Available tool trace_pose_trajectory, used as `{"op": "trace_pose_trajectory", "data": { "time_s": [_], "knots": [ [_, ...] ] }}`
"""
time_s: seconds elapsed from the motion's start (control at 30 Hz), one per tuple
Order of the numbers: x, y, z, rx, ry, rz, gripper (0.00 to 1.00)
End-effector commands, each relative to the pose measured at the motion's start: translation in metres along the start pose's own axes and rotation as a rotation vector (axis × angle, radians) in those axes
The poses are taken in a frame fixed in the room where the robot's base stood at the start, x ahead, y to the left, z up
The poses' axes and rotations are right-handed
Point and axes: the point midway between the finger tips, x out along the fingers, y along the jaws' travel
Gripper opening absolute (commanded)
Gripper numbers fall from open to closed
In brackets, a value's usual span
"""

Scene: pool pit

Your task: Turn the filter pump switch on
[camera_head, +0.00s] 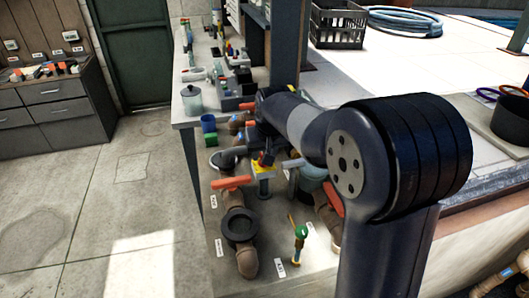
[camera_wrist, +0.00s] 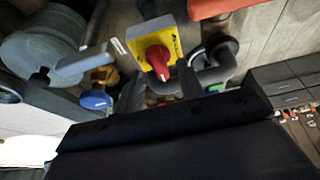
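The filter pump switch is a yellow plate (camera_wrist: 176,42) with a red rotary knob (camera_wrist: 158,60) in the wrist view. The knob sits near the middle of the plate and looks slightly tilted in the picture. In the head view, the yellow plate (camera_head: 263,172) shows on a short post, partly covered by my gripper (camera_head: 264,158). In the wrist view my gripper (camera_wrist: 162,88) is open, with its two dark fingertips apart just below the knob. Any switch markings are too small to read.
An orange valve handle (camera_head: 231,183) and a dark round pipe fitting (camera_head: 239,229) stand left of the switch. A green-topped valve (camera_head: 301,231) is in front. A grey lever (camera_wrist: 86,60) and a blue knob (camera_wrist: 95,99) lie left of the switch in the wrist view.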

Motion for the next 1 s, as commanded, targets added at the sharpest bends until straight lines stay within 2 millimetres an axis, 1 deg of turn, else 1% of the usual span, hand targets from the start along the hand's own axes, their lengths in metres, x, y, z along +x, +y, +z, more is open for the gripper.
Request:
{"op": "trace_pose_trajectory", "data": {
  "time_s": [0.03,0.13,0.43,0.87,1.0],
  "knots": [
    [0.0047,0.0002,0.0004,0.000,-0.003,0.000,0.36],
    [0.0098,0.0002,0.0001,0.000,0.000,0.000,0.36],
    [0.0117,0.0001,0.0003,0.000,0.000,0.000,0.36],
    [0.0116,0.0001,0.0004,0.000,0.000,0.000,0.00],
    [0.0117,0.0000,0.0005,0.000,-0.001,0.000,0.00]
  ]
}}
